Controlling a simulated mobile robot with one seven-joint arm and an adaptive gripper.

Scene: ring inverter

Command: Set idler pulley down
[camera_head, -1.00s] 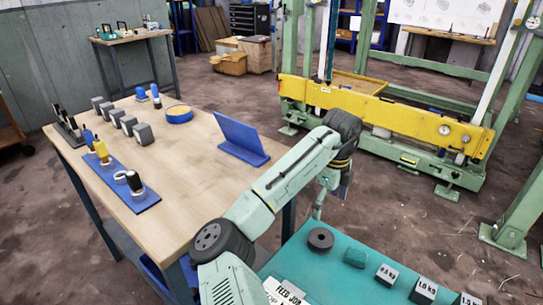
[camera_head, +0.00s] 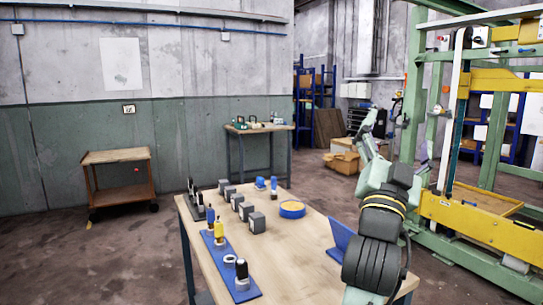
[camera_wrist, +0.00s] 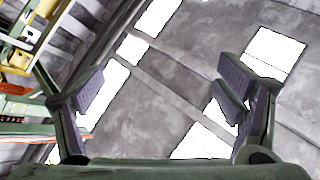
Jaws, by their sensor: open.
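My gripper (camera_wrist: 165,88) is open in the wrist view, with nothing between its two purple-padded fingers. It faces the ceiling and upper walls, away from the table. In the head view my arm rises at the right, beside the wooden table (camera_head: 315,262); its fingers are too small to judge there. No idler pulley can be picked out for certain. On the table's left a blue board (camera_head: 217,262) bears a blue, a yellow and a black-topped piece (camera_head: 241,270). The black-topped piece stands at the board's near end.
Several grey blocks (camera_head: 256,222) stand in a row behind the board. A round blue-rimmed dish (camera_head: 292,210) and a tilted blue panel (camera_head: 341,240) are on the table. The wood between board and panel is clear. A green and yellow frame (camera_head: 480,225) stands at the right.

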